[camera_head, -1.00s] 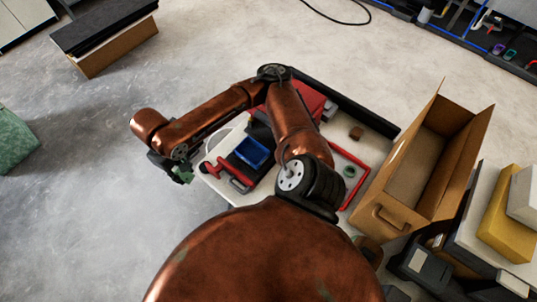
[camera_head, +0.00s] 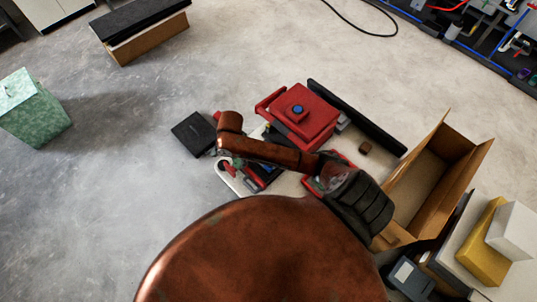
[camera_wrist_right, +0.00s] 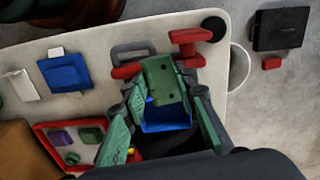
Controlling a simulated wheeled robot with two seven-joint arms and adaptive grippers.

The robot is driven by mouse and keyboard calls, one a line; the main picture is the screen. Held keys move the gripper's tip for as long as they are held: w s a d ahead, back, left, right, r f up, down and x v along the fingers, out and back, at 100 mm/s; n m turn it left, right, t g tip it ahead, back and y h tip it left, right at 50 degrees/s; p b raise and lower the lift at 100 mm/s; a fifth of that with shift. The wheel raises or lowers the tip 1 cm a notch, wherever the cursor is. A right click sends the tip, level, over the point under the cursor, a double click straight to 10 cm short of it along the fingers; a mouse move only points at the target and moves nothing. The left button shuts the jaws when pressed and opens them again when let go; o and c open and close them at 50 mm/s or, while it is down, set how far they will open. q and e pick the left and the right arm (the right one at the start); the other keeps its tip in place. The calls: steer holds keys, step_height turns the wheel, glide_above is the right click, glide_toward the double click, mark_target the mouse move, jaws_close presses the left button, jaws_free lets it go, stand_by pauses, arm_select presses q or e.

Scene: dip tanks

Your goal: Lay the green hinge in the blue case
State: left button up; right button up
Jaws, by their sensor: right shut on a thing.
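The green hinge (camera_wrist_right: 160,72), a flat plate with dark holes, is in the right wrist view. My right gripper (camera_wrist_right: 163,92) is shut on it, with fingers that carry green pads on either side. The blue case (camera_wrist_right: 167,118) shows below and behind the hinge, partly hidden by it and the fingers. The hinge appears above the case; I cannot tell whether they touch. In the head view, a bit of blue (camera_head: 267,169) shows beside the arm, which covers much of this spot. My left gripper is not in view.
A red-handled clamp (camera_wrist_right: 190,38) stands close by the hinge. Another blue block (camera_wrist_right: 64,74) and a red tray (camera_wrist_right: 45,135) with small parts lie on the pale table. A red box (camera_head: 303,112) is at the back, and an open cardboard box (camera_head: 437,165) to the right.

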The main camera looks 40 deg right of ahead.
steer(key=shift+s+d+f+m, duration=0.5)
steer(key=shift+f+m, duration=0.15)
steer(key=shift+m, duration=0.05)
steer(key=d+f, duration=0.3)
steer(key=d, duration=0.1)
steer(key=d+f, duration=0.3)
steer(key=d, duration=0.1)
steer(key=w+d+f+p, duration=0.1)
steer(key=d+f, duration=0.2)
steer(key=d, duration=0.2)
steer(key=shift+d+f, duration=0.35)
steer(key=shift+f, duration=0.1)
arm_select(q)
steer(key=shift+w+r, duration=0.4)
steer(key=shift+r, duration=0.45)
arm_select(e)
steer(key=shift+f, duration=1.55)
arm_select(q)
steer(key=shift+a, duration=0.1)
arm_select(e)
steer(key=o, duration=0.8)
steer(key=shift+f, duration=0.15)
steer(key=shift+c, duration=0.2)
steer(key=o, duration=0.4)
steer(key=shift+o, duration=0.2)
